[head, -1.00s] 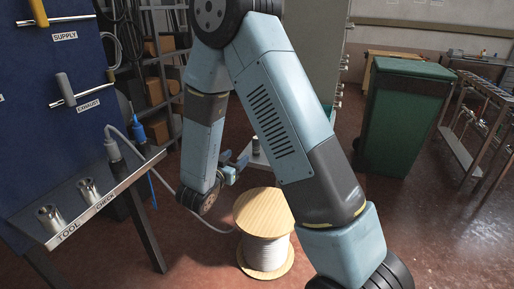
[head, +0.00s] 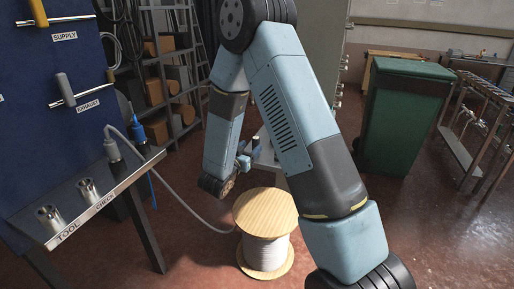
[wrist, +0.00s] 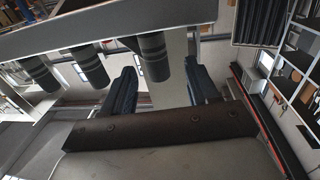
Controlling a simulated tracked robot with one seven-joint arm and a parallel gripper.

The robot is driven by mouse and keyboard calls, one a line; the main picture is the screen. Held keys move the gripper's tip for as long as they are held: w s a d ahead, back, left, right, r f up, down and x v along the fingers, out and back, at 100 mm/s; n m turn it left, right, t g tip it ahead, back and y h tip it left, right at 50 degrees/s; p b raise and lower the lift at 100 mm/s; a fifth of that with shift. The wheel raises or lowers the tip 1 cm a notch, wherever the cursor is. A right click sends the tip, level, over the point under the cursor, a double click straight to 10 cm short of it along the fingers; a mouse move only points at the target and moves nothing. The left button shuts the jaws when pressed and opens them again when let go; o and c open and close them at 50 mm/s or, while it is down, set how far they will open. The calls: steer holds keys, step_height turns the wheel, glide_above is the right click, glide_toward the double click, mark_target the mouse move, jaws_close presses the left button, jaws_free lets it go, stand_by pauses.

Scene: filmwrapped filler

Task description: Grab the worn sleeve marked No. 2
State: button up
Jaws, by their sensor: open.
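In the wrist view three dark cylindrical sleeves show in a row against a pale ledge (wrist: 200,22). They are a left one (wrist: 40,73), a middle one (wrist: 90,65) and a right one (wrist: 154,58). Light bands show on the left and middle ones; I cannot read any number. My gripper (wrist: 160,70) is open, its two dark blue fingers on either side of the right sleeve's end as seen, with nothing visibly clamped. In the head view my gripper (head: 243,162) is by a grey stand (head: 266,158) with a dark cylinder (head: 256,145); my arm hides much of it.
A wooden-topped cable spool (head: 265,212) stands on the floor below my gripper. A tool-check shelf (head: 110,190) with two metal cups is at left, a grey hose running from it.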

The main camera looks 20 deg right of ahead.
mark_target(254, 145)
steer(key=shift+x, duration=2.25)
steer(key=shift+s+d+f, duration=0.1)
steer(key=shift+s+d, duration=0.1)
steer(key=c, duration=1)
